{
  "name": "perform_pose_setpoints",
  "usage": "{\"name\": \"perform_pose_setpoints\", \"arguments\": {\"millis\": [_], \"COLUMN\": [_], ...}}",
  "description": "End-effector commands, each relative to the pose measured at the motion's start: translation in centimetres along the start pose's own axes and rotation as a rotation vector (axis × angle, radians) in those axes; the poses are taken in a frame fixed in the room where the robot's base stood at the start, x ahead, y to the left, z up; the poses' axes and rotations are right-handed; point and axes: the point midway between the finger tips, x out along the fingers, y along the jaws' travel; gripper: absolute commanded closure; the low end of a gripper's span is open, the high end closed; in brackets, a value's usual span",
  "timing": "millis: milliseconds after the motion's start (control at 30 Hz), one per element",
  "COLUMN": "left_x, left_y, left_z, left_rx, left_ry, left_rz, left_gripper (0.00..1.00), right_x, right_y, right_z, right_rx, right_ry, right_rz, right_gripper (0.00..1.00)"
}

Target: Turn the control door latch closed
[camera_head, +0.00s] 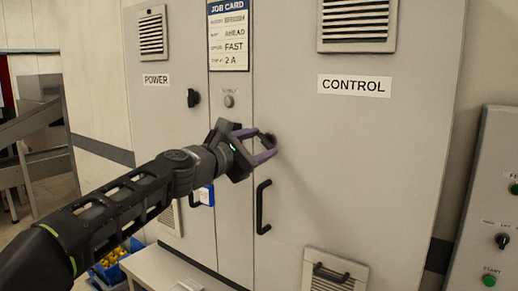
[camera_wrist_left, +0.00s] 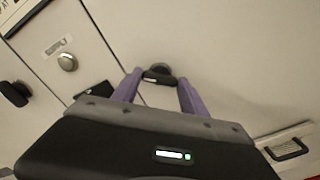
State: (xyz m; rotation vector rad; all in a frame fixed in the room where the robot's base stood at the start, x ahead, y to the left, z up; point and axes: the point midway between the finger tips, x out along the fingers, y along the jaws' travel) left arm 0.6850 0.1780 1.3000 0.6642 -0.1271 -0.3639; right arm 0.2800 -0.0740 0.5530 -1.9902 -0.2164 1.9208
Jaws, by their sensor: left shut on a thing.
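The control door (camera_head: 350,150) is a grey cabinet door with a CONTROL label; it looks shut. Its dark latch (camera_head: 271,138) is mostly hidden behind my left gripper (camera_head: 268,147) in the head view. In the left wrist view the latch (camera_wrist_left: 158,72) shows between the purple fingertips, with its knob and short dark handle. My left gripper (camera_wrist_left: 157,83) is shut on the latch. The handle looks roughly crosswise between the fingers; its exact angle on the door is hard to tell. My right gripper is not in view.
A black door handle (camera_head: 263,207) sits just below the gripper. The power door (camera_head: 165,115) at left has its own dark latch (camera_head: 193,97). A round knob (camera_head: 229,101) is on the middle panel. A button panel (camera_head: 497,200) stands at right.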

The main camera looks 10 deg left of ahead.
Motion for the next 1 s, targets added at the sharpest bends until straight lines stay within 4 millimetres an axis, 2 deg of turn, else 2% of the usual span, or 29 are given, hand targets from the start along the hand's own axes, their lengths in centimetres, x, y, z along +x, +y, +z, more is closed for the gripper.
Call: {"name": "perform_pose_setpoints", "arguments": {"millis": [600,1000], "left_x": [0.0,0.0], "left_y": [-0.2,-0.1], "left_z": [-0.1,-0.1], "left_rx": [0.583,0.846], "left_ry": [-0.001,0.0], "left_rz": [0.0,-0.001], "left_gripper": [0.9,0.9], "right_x": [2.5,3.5], "right_y": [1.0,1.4], "right_z": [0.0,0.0], "right_rx": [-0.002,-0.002], "right_ry": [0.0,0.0], "right_rz": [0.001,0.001], "right_gripper": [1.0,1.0]}}
